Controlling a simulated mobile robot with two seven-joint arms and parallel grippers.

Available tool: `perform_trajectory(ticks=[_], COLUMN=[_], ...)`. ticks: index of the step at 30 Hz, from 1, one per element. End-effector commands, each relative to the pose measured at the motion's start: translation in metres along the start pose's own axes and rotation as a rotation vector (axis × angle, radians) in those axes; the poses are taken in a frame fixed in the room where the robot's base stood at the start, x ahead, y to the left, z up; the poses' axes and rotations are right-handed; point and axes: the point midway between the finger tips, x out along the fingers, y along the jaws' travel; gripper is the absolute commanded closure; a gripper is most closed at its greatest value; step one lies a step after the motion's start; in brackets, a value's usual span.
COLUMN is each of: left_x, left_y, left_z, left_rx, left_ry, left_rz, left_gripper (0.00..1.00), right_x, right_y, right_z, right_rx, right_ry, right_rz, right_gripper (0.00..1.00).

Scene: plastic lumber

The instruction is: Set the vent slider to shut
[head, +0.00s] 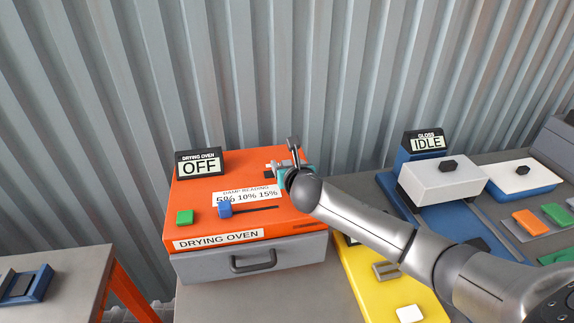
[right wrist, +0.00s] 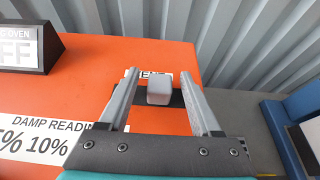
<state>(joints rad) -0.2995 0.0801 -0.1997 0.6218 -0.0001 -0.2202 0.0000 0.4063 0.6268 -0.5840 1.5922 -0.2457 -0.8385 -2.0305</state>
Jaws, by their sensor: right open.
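The vent slider's pale grey knob (right wrist: 159,91) stands on a dark slot on the orange top of the drying oven (head: 185,190). A white label (right wrist: 160,74) behind it is partly hidden, so I cannot read it fully. My right gripper (right wrist: 158,80) is open, with one finger on each side of the knob and visible gaps on both sides. In the head view my right gripper (head: 284,167) is over the oven's back right part, and my arm hides much of the slider there. My left gripper is not in view.
The oven top also has a display reading OFF (head: 199,166), a green button (head: 185,217), a blue slider knob (head: 225,209) and a damp reading label (head: 248,195). A corrugated wall (head: 130,80) stands close behind. A yellow unit (head: 365,285) and gloss meter (head: 440,180) are at right.

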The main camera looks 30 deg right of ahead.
Motion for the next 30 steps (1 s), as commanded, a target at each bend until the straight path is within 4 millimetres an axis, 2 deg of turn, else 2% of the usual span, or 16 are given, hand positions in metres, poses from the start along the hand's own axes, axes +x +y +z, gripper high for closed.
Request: perform_trajectory(ticks=[10, 27, 30], left_x=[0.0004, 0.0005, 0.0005], left_y=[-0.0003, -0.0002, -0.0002], left_z=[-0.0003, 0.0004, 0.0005], left_rx=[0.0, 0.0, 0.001], left_ry=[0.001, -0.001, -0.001], left_rz=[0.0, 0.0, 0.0], left_gripper=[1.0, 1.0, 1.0], right_x=[0.0026, 0.0024, 0.0024], right_y=[0.0002, 0.0, 0.0], right_z=[0.0003, 0.0, -0.0001], right_rx=[0.001, 0.0, 0.0], right_ry=[0.0, 0.0, 0.0], right_rz=[0.0, 0.0, 0.0], right_gripper=[0.35, 0.98, 1.0])
